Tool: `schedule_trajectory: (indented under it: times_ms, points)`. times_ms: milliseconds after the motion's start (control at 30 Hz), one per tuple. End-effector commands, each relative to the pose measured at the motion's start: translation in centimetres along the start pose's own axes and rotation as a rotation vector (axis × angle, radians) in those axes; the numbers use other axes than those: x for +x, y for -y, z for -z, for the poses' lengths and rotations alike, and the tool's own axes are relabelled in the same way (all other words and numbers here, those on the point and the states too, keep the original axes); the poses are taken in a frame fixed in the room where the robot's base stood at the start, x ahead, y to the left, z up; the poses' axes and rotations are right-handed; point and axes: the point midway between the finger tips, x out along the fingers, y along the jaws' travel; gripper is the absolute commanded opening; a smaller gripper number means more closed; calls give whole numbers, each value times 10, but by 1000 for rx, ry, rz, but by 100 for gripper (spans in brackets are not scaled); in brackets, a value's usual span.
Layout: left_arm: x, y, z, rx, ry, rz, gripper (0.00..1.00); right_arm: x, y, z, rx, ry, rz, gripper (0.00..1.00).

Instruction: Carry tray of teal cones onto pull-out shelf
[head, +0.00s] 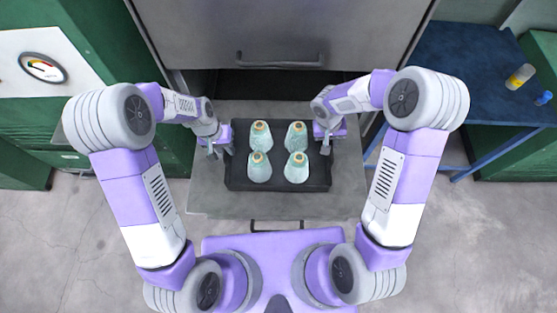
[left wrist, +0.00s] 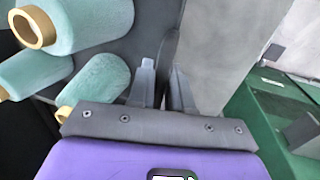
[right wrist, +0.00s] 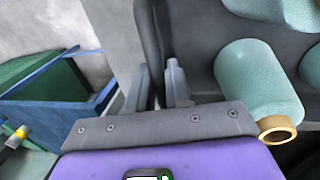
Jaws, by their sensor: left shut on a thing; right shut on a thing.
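A dark tray (head: 277,187) holds several teal cones (head: 259,167) with tan tops, all upright. It is over the grey pull-out shelf (head: 215,203); from above I cannot tell whether it rests on it. My left gripper (head: 224,152) is shut on the tray's left wall, which also shows in the left wrist view (left wrist: 110,80). My right gripper (head: 325,147) is shut on the tray's right wall, seen in the right wrist view (right wrist: 195,55). Teal cones stand close to the fingers in the left wrist view (left wrist: 95,80) and right wrist view (right wrist: 255,80).
A grey cabinet front with a dark handle (head: 280,63) stands behind the shelf. A blue table (head: 462,75) at the right bears a yellow bottle (head: 520,77) and a blue item (head: 543,98). Green cabinets stand at the left. Bare shelf shows around the tray.

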Motion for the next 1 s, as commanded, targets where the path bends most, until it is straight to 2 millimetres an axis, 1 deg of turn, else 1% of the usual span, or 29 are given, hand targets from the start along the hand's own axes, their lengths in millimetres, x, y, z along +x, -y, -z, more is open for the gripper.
schedule_trajectory:
  times_ms: [167,200,333,567,667,767,867,1000]
  points:
    - [10,2,1,0,-2,0,0,10,2,0,1,-2,-1,0]
    - [8,2,0,-1,0,0,25,8,1,0,1,0,-1,25]
    - [7,2,0,0,0,0,45,7,1,0,0,0,0,45]
    - [7,2,0,0,0,0,45,7,1,0,0,0,0,45]
    - [4,2,0,0,-2,0,45,7,1,0,0,0,0,45]
    - [-7,1,1,0,-4,0,45,7,1,0,0,0,0,45]
    - [-25,1,2,-1,-7,-1,45,7,1,0,0,0,0,45]
    - [-56,2,1,1,-7,0,45,7,1,0,0,0,0,45]
